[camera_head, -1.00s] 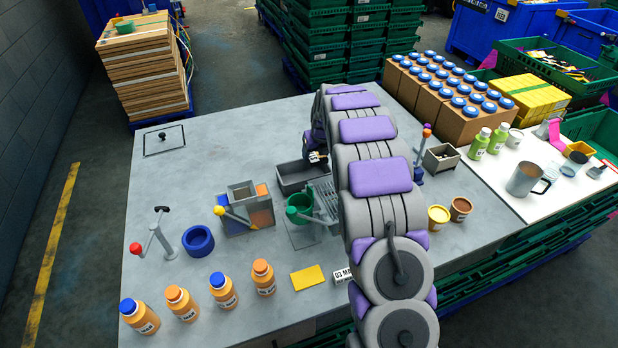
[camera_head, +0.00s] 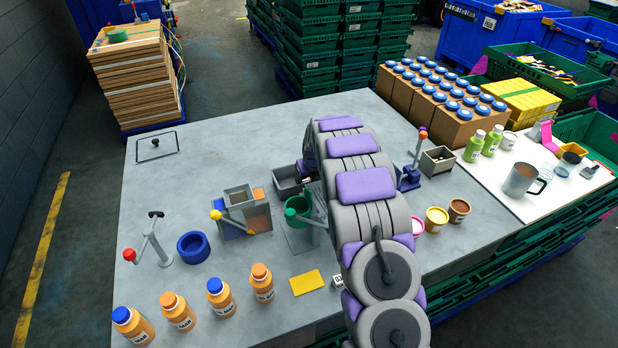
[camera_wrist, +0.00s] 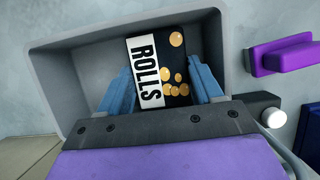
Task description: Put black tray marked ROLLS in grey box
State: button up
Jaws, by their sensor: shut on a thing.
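The black tray marked ROLLS (camera_wrist: 174,68) shows in the wrist view, with a white label strip and a picture of golden rolls. My gripper (camera_wrist: 160,72) has its blue fingers on both sides of the tray and is shut on it. The tray is within the outline of the grey box (camera_wrist: 62,88); I cannot tell whether it touches the bottom. In the head view the grey box (camera_head: 283,182) stands on the table, partly behind my arm. My arm hides the gripper and tray there.
A blue lever device (camera_head: 409,178) and a small open box (camera_head: 438,160) stand right of my arm. The table's back left is mostly clear.

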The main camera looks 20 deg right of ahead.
jog(key=o, duration=0.9)
jog(key=shift+a, duration=0.15)
jog(key=shift+d, duration=0.3)
jog(key=shift+s+d+r, duration=0.1)
jog(key=shift+r, duration=0.3)
jog(key=p+v, duration=0.2)
jog(key=v, duration=0.9)
jog(key=shift+r, duration=0.1)
